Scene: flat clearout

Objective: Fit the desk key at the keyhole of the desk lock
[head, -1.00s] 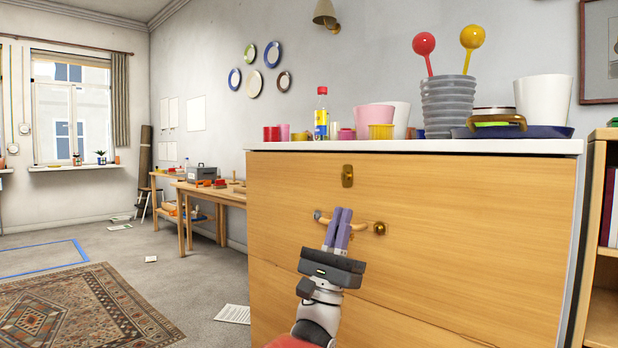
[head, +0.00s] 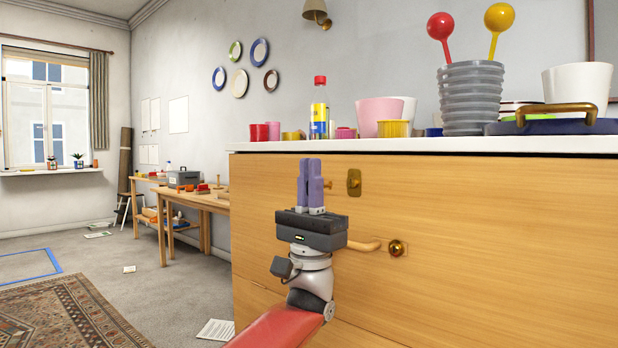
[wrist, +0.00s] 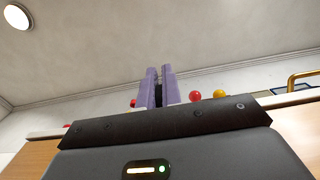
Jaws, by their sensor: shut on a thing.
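The desk lock (head: 354,183) is a small upright brass plate with a dark keyhole, set in the upper part of the wooden desk front. My gripper (head: 310,165) points up, left of the lock, with its purple fingers close together. It is shut on the desk key, of which a small brass end (head: 329,184) sticks out to the right of the fingers toward the lock. A gap shows between this end and the plate. The rest of the key is hidden by the fingers. In the wrist view the fingers (wrist: 160,72) have a dark narrow thing between them.
A wooden lever handle (head: 364,245) on a brass knob (head: 397,248) sticks out below the lock, partly behind my gripper. The white top (head: 480,145) above carries cups, a bottle (head: 319,110) and a stack of grey pots (head: 473,98). Floor is open at left.

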